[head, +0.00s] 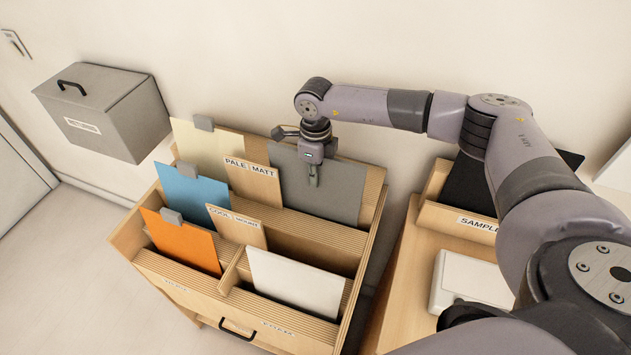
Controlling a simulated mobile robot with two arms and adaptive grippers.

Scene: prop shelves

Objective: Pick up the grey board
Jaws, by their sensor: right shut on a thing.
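The grey board (341,189) stands upright in the back row of a wooden rack, at the right end. My right gripper (314,179) is at the upper middle of the grey board, shut on it, with the fingers pointing down. The lower edge of the board is hidden in the rack slot, so I cannot tell whether it is clear of the bottom. My left gripper is not in view.
The wooden rack (272,328) also holds cream (211,147), blue (191,194), orange (182,241) and white (295,283) boards, with labelled dividers. A grey box (117,115) is at left. A sample tray (432,216) and a white device (470,278) are at right.

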